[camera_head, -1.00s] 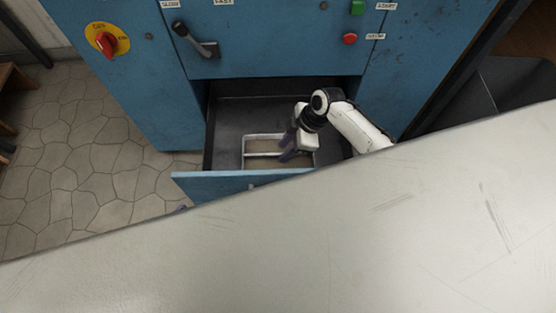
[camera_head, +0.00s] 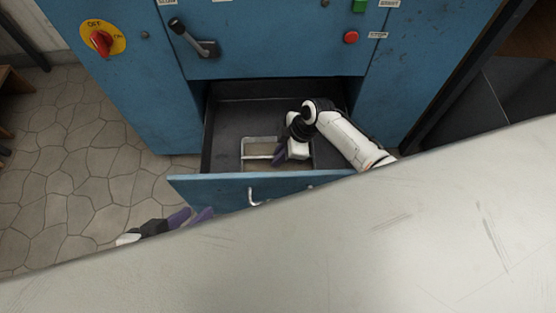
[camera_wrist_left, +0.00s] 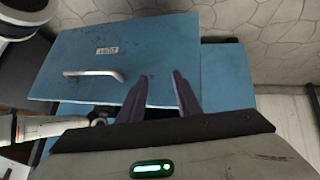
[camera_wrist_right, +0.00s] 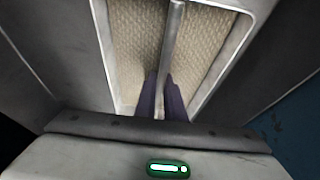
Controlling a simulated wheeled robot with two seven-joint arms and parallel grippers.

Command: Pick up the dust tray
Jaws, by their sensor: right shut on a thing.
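The dust tray (camera_head: 243,154) is a pale metal open box with a bar across its middle and a tan, grainy bottom. It lies inside the open drawer (camera_head: 225,125). My right gripper (camera_head: 278,156) reaches down into the tray. In the right wrist view, its purple fingers (camera_wrist_right: 161,78) are shut on the tray's bar (camera_wrist_right: 171,40). My left gripper (camera_head: 199,213) is open and empty, outside the drawer front at the lower left. The left wrist view shows its spread fingers (camera_wrist_left: 161,78) in front of the blue drawer front (camera_wrist_left: 215,75), apart from its handle (camera_wrist_left: 95,74).
The blue machine (camera_head: 270,55) stands behind the drawer, with a red switch (camera_head: 101,42), a lever and buttons on it. A large pale slanted surface (camera_head: 330,245) fills the foreground and hides part of the drawer front. Stone floor (camera_head: 75,165) is clear on the left.

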